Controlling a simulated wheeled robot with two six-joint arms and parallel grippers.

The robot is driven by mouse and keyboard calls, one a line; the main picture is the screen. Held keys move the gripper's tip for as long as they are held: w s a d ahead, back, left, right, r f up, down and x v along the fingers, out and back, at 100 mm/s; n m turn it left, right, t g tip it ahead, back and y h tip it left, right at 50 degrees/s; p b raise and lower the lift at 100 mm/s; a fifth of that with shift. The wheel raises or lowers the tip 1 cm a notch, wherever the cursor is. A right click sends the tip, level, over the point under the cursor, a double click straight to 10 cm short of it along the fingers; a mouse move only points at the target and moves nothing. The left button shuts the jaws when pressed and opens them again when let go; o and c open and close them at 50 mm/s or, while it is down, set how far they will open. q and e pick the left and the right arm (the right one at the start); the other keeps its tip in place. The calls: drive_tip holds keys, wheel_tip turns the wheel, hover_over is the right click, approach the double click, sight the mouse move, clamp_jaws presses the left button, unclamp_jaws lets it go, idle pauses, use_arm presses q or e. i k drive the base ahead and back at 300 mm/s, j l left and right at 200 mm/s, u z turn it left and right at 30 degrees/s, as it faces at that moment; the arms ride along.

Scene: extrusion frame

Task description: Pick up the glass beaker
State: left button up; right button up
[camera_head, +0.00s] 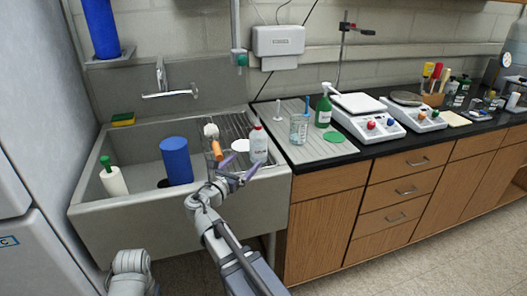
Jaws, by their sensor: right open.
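A clear glass beaker (299,130) stands upright on the grey ribbed mat (322,151) on the counter, just right of the sink. Something blue shows at its upper right; I cannot tell whether it is in the beaker or behind it. My right gripper (237,169) is open and empty over the front right of the sink, left of and nearer than the beaker, and apart from it. My left gripper is out of view.
A white bottle with a red cap (258,147) stands between my right gripper and the beaker. An orange-handled brush (216,149) is just behind the gripper. A green bottle (323,109) stands right of the beaker. The sink (91,178) holds a blue cylinder (176,161).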

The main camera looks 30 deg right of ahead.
sight(299, 124)
drive_tip(key=z, duration=1.35)
drive_tip(key=i+l+u, duration=0.2)
drive_tip(key=l+u, duration=0.25)
drive_tip(key=i+l+u, duration=0.2)
drive_tip(key=l+u, duration=0.2)
